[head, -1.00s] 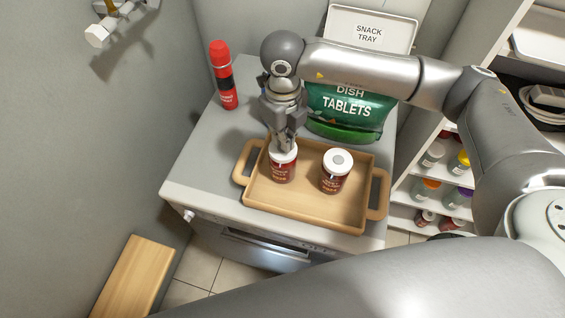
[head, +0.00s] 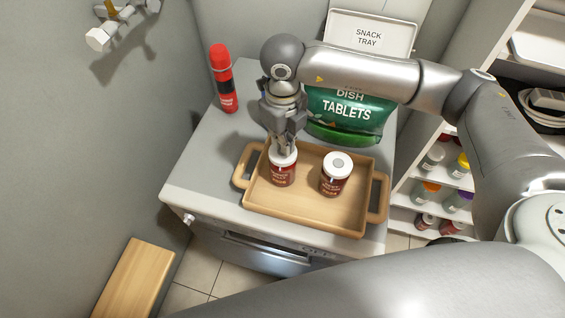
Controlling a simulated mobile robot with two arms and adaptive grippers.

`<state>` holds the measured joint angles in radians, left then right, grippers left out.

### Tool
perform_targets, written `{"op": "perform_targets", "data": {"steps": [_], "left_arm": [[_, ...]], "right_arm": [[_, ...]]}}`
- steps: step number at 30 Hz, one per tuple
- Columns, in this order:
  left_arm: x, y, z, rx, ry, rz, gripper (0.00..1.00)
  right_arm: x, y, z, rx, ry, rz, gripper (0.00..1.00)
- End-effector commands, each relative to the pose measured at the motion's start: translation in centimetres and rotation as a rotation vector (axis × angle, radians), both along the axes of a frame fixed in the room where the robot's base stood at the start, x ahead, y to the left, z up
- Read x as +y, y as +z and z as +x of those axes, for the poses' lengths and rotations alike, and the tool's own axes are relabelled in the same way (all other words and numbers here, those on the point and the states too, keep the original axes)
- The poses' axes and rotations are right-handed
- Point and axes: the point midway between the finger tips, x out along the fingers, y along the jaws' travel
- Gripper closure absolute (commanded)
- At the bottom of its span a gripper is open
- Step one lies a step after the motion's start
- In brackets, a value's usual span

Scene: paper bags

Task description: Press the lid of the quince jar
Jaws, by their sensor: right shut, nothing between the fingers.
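Two dark red jars with white lids stand upright in a wooden tray (head: 305,213). The left jar (head: 283,175) is under my right gripper (head: 283,152). The right jar (head: 335,178) stands apart from it, with a grey disc on its lid. The label print is too small to tell which one is quince. My right gripper points down, shut and empty, with its fingertips at the left jar's lid. Whether they touch it I cannot tell for sure. The fingers hide part of that lid. My left gripper is not in view.
A green dish tablets bag (head: 348,114) stands behind the tray. A red spray can (head: 222,80) stands at the back left of the grey top. A snack tray sign (head: 367,37) is at the back. A shelf (head: 402,195) with several small jars is on the right.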

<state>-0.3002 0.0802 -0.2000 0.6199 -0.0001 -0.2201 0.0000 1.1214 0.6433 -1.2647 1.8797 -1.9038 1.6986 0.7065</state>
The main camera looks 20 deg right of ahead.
Motion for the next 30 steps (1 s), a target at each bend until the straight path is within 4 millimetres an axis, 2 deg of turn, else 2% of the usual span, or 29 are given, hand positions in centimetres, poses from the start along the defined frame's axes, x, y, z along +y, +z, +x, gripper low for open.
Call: {"op": "perform_targets", "data": {"steps": [30], "left_arm": [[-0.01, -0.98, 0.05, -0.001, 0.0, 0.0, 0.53]], "right_arm": [[0.0, -0.83, 0.0, 0.0, 0.0, 0.0, 1.0]]}}
